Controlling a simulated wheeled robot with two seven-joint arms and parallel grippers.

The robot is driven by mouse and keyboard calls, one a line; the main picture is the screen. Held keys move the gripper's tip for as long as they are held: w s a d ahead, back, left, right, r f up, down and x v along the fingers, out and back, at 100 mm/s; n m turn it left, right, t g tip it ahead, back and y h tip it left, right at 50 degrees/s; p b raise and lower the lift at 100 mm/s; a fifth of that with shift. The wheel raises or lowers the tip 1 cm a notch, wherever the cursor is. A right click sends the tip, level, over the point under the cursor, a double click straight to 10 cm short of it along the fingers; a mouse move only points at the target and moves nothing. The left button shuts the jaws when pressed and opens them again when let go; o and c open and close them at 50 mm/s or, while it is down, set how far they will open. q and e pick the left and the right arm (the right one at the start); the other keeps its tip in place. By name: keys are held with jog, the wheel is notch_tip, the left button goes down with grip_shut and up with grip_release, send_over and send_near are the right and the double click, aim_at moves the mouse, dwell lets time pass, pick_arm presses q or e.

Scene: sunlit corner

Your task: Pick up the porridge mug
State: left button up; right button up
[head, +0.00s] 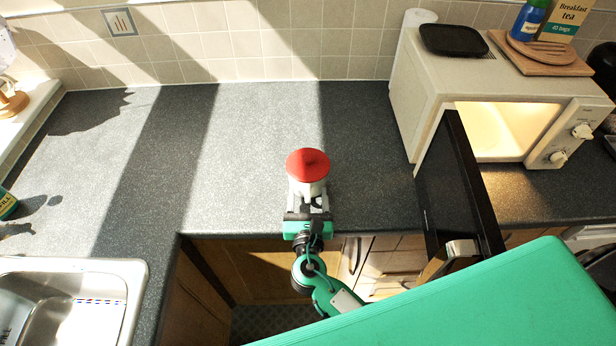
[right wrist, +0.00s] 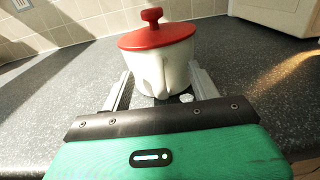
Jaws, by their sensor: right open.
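The porridge mug (head: 308,167) is white with a red lid and a red knob. It stands upright on the dark speckled worktop near its front edge. In the right wrist view the mug (right wrist: 160,62) stands between the two fingers of my right gripper (right wrist: 158,88). The fingers are open, one on each side of its lower body; I cannot tell whether either touches it. In the head view my right gripper (head: 308,203) reaches in from the front, and the lid hides part of the mug. My left gripper is not in view.
The worktop (head: 255,130) around the mug is clear. A microwave (head: 420,90) stands at the right with its dark door (head: 458,190) swung open toward the front. A sink (head: 75,300) lies at the front left. The tiled wall (head: 240,45) is behind.

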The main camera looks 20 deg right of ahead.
grip_shut()
jog(key=shift+r, duration=0.1)
dwell(1.2)
